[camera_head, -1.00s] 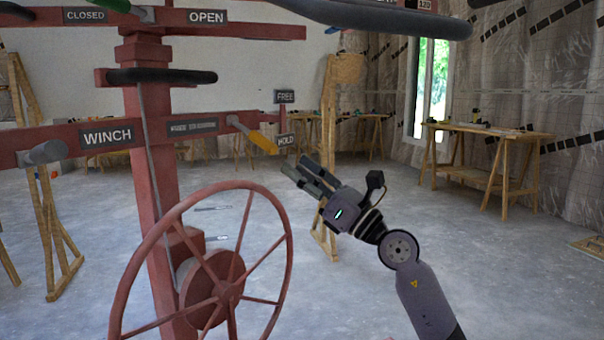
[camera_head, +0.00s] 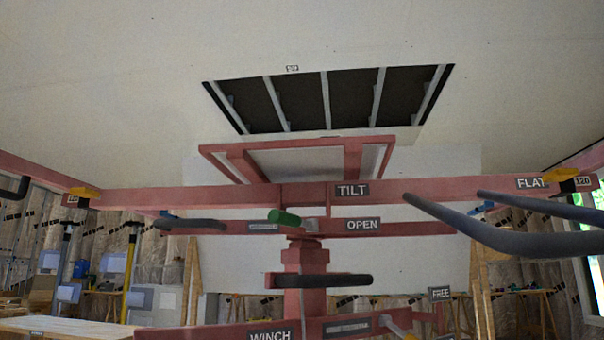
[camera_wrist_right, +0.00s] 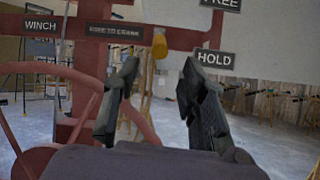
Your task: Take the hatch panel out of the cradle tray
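In the head view the red lift's upper frame (camera_head: 225,193) spans the picture below the ceiling. A smaller red frame (camera_head: 376,160) above it surrounds a pale flat surface (camera_head: 300,160); I cannot tell whether this is the hatch panel in the cradle tray. My right gripper (camera_wrist_right: 160,64) is open and empty in the right wrist view. Its fingers are in front of the lift, with a yellow-tipped lever (camera_wrist_right: 159,45) showing between them, beside the HOLD plate (camera_wrist_right: 215,59). I cannot tell the distance to the lever. My left gripper is in neither view.
The ceiling has a dark rectangular opening (camera_head: 350,97) crossed by pale bars. TILT (camera_head: 352,190), OPEN (camera_head: 363,225) and FLAT (camera_head: 531,183) plates mark the lift. A green handle (camera_head: 284,218) sits at its middle. A red handwheel (camera_wrist_right: 60,75) is left in the wrist view.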

